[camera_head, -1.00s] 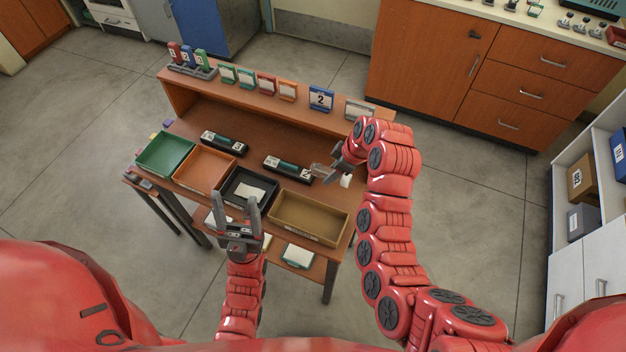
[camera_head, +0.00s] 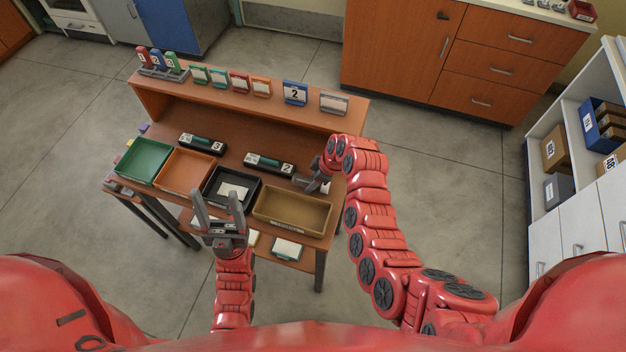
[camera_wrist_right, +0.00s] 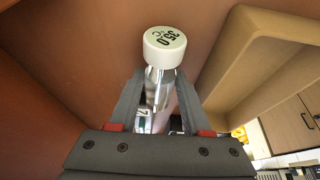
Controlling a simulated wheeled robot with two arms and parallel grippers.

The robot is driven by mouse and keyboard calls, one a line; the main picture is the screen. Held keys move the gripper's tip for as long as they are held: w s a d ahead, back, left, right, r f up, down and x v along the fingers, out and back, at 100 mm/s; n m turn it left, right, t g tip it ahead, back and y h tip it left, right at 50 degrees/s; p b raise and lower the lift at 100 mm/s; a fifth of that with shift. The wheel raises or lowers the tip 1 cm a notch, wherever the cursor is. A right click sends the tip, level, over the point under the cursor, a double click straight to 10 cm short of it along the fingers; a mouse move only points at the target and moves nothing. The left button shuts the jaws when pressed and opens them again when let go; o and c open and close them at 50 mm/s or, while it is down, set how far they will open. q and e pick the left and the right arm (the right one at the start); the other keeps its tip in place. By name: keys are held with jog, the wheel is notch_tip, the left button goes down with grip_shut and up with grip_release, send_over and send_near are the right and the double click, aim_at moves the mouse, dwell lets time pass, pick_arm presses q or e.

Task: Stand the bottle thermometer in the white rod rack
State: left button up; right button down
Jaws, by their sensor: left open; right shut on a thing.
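The bottle thermometer (camera_wrist_right: 165,48) is a clear bottle with a white cap marked 35.0 °C, seen in the right wrist view. My right gripper (camera_wrist_right: 160,98) is shut on its body, with one finger on each side and the cap sticking out beyond the fingertips. In the head view my right gripper (camera_head: 318,183) is at the right end of the table, by the brown tray, and the bottle is mostly hidden there. My left gripper (camera_head: 219,206) is open and empty in front of the black tray. I cannot make out a white rod rack in either view.
The table holds a green tray (camera_head: 124,168), an orange tray (camera_head: 164,181), a black tray (camera_head: 206,196) and a brown tray (camera_head: 328,212). Two dark holders (camera_head: 269,163) (camera_head: 202,143) lie behind them. A raised shelf (camera_head: 230,103) carries colored cards and a grey rack of bottles.

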jog(key=shift+c, duration=1.8)
grip_release()
jog(key=shift+f, duration=0.1)
